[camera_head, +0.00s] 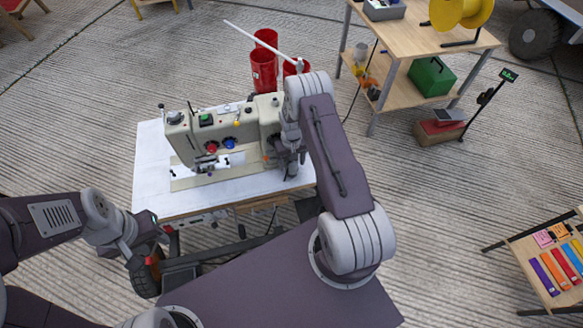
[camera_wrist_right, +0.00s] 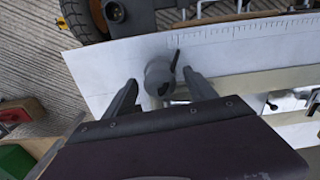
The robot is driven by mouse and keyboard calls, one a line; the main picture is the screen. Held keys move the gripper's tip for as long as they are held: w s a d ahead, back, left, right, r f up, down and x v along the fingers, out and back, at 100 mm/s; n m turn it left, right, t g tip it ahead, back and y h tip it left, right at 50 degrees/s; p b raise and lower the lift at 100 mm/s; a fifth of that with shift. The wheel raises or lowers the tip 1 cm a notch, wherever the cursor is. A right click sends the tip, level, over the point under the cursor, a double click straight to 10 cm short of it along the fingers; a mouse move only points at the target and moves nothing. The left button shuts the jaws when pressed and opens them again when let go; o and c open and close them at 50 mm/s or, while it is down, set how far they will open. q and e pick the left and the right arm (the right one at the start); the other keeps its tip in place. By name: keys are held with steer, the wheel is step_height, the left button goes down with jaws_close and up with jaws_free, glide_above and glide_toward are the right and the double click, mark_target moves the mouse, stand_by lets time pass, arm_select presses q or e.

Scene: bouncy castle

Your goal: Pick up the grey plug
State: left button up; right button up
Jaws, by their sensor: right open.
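A grey, rounded piece with a dark mark, seemingly the grey plug (camera_wrist_right: 160,72), stands on the white tabletop (camera_wrist_right: 110,62) in the right wrist view. My right gripper (camera_wrist_right: 160,82) is open, with one finger on each side of it; I cannot tell whether either finger touches it. In the head view my right gripper (camera_head: 287,160) points down at the right end of the sewing machine (camera_head: 225,130), and the arm hides much of that spot. My left gripper (camera_head: 153,228) is low at the left, by the table's front edge; its jaws are too small to read.
Red containers (camera_head: 263,70) stand behind the machine, with a white rod above them. A wooden shelf table (camera_head: 420,40) with a green box (camera_head: 432,77) is at the back right. A low rack (camera_head: 555,260) stands at the right.

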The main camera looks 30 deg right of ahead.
mark_target(292, 170)
step_height(292, 170, down, 5)
steer(key=shift+f+b, duration=0.2)
steer(key=shift+b, duration=0.6)
steer(key=shift+s+r, duration=0.1)
